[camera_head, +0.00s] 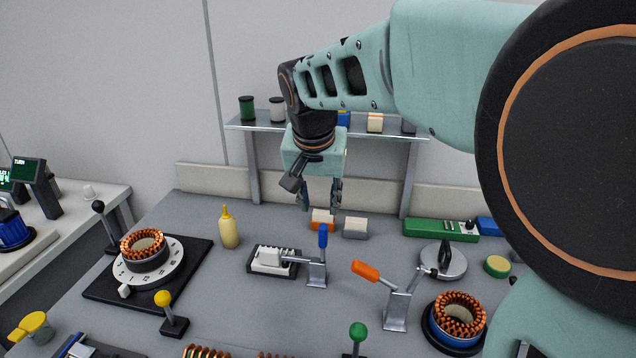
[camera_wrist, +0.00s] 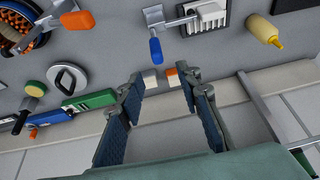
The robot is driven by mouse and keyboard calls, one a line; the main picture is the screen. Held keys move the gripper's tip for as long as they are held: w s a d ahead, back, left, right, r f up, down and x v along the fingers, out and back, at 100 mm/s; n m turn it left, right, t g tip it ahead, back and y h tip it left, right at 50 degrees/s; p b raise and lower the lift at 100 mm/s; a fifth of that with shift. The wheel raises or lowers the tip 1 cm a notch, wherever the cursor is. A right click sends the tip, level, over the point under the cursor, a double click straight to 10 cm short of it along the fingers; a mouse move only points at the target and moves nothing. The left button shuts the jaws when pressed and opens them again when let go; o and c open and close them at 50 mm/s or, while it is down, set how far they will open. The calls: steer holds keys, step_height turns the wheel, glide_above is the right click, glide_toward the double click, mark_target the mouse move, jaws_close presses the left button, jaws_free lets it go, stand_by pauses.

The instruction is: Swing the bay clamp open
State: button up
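Two toggle clamps stand on the bench, and I cannot tell by label which is the bay clamp. The orange-handled clamp (camera_head: 396,308) has its handle tilted up to the left and its arm reaching toward the blue housing with a copper-wound stator (camera_head: 458,318). The blue-handled clamp (camera_head: 317,268) has its handle upright and its arm toward a white block in a dark fixture (camera_head: 270,262). My gripper (camera_head: 321,198) is open and empty, pointing down behind both clamps. In the wrist view, the orange handle (camera_wrist: 76,19) and blue handle (camera_wrist: 155,49) lie beyond the fingers (camera_wrist: 163,84).
Two small blocks, orange-white (camera_head: 322,220) and grey-white (camera_head: 355,228), lie below my gripper. A yellow bottle (camera_head: 228,228), a green box (camera_head: 440,230), a round grey part (camera_head: 443,263) and green- and yellow-knobbed levers (camera_head: 357,334) (camera_head: 165,305) stand around. A shelf (camera_head: 250,125) is behind.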

mark_target(323, 227)
steer(key=x, duration=1.1)
steer(key=shift+s+d+f, duration=0.15)
steer(key=shift+d+f, duration=0.1)
jaws_close()
